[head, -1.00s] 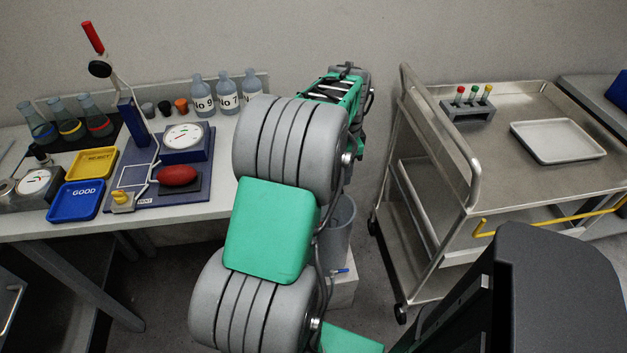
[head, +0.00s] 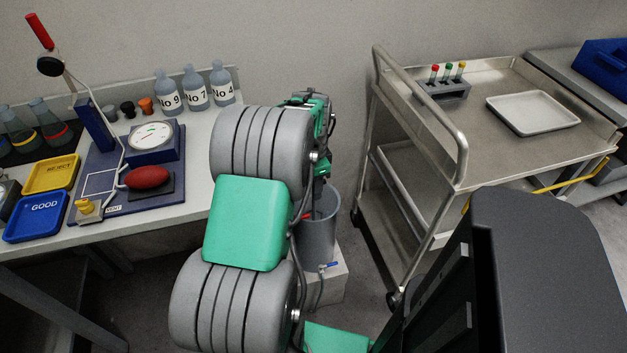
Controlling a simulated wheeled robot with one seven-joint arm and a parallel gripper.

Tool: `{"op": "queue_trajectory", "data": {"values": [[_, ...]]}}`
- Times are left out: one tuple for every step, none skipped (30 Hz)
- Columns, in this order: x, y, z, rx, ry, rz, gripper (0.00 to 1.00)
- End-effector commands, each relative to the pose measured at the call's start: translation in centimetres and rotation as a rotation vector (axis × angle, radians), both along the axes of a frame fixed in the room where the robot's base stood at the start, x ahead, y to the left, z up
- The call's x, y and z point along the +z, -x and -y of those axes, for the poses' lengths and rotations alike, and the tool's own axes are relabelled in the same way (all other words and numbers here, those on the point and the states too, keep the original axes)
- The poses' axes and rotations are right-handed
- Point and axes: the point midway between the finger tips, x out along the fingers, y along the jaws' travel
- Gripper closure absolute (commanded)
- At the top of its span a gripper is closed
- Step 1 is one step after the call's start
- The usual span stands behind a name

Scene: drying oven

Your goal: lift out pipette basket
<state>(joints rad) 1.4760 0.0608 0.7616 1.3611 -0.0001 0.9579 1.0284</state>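A tall grey cylinder (head: 318,241) stands on a low white block in the floor gap between the bench and the cart. My arm reaches out over this gap, and its far end with my gripper (head: 318,197) points down at the cylinder's mouth. My own arm links cover most of the gripper, so I cannot see its fingers or whether they hold anything. A small red piece shows at the cylinder's left rim. I cannot make out a pipette basket; the inside of the cylinder is mostly hidden.
The bench at left holds bottles (head: 196,88), a dial device (head: 152,137), a yellow tray (head: 52,173) and a blue tray (head: 36,216). The steel cart (head: 470,125) at right carries a tube rack (head: 445,90) and a white tray (head: 533,112). A small tap (head: 327,267) is by the cylinder's base.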

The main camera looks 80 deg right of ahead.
Motion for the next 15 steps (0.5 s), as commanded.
{"op": "queue_trajectory", "data": {"values": [[0.02, 0.01, 0.01, 0.0, 0.0, 0.0, 0.64], [0.02, 0.01, 0.01, 0.0, 0.0, 0.0, 0.64], [0.03, 0.0, 0.0, 0.0, 0.0, 0.0, 0.64], [0.03, 0.0, 0.0, 0.0, 0.0, 0.0, 0.66], [0.03, 0.0, 0.0, 0.0, 0.0, 0.0, 0.69], [0.03, 0.01, -0.01, 0.0, 0.0, 0.0, 0.72], [0.03, 0.01, -0.01, 0.0, 0.0, 0.0, 0.74], [0.03, 0.0, -0.01, 0.0, 0.0, 0.0, 0.77], [0.03, 0.0, -0.01, 0.0, 0.0, 0.0, 0.8], [0.04, 0.0, -0.01, 0.0, 0.0, 0.0, 0.82], [0.04, 0.0, -0.01, 0.0, 0.0, 0.0, 0.85], [0.04, 0.0, -0.01, 0.0, 0.0, 0.0, 0.88], [0.04, 0.0, -0.01, 0.0, 0.0, 0.0, 0.91], [0.04, 0.0, -0.01, 0.0, 0.0, 0.0, 0.93], [0.04, 0.0, -0.01, 0.0, 0.0, 0.0, 0.96]]}}
